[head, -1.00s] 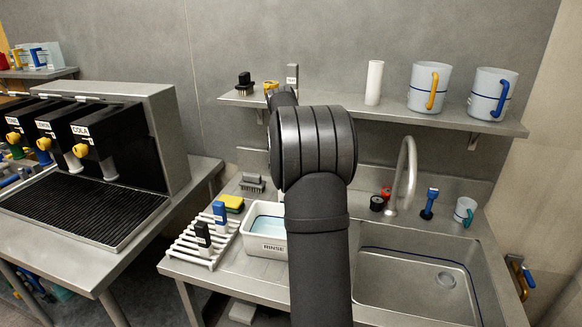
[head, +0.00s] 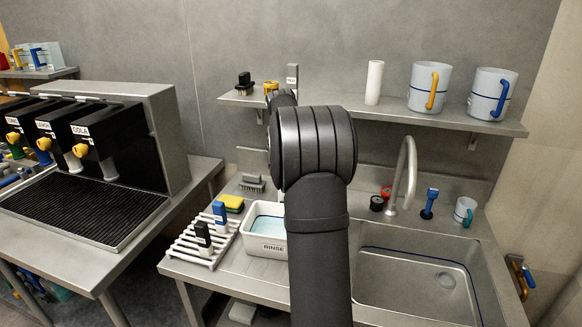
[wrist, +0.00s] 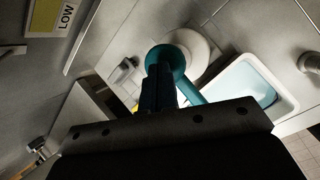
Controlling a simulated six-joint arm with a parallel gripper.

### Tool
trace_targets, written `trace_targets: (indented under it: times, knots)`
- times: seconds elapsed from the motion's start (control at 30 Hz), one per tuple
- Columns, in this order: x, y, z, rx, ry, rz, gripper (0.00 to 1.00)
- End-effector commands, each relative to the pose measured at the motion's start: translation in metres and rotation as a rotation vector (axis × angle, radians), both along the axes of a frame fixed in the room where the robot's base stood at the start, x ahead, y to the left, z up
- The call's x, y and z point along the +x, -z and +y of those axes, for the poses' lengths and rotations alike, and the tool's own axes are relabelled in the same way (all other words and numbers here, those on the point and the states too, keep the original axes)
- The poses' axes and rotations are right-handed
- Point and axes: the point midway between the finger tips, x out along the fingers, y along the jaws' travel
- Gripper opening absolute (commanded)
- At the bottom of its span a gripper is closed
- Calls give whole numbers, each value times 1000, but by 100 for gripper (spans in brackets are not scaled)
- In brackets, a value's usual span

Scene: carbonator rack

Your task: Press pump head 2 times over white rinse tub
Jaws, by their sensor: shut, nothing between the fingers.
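The white rinse tub (head: 262,243), labelled RINSE and holding pale blue liquid, stands on the counter left of the sink. It also shows at the right of the wrist view (wrist: 283,107). A teal pump head (wrist: 177,56) with a teal spout pointing towards the tub side sits above a round white body (wrist: 199,48) in the wrist view. My gripper (wrist: 158,78) is shut with nothing between its fingers, its tips over or against the pump head; contact cannot be told. In the head view my arm hides the gripper and pump.
A white rack (head: 193,243) with dark and blue-topped items and a yellow sponge (head: 231,202) lie left of the tub. The faucet (head: 408,172) and sink basin (head: 415,285) are to the right. A shelf (head: 395,112) with mugs runs behind.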

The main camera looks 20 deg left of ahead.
Motion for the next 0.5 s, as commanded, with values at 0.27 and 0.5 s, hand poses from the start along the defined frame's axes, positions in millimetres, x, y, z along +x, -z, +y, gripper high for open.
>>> trace_targets:
  times: [0.27,0.5]
  knots:
    - [0,2,0,0,0,0,0]
    - [0,9,0,0,0,0,0]
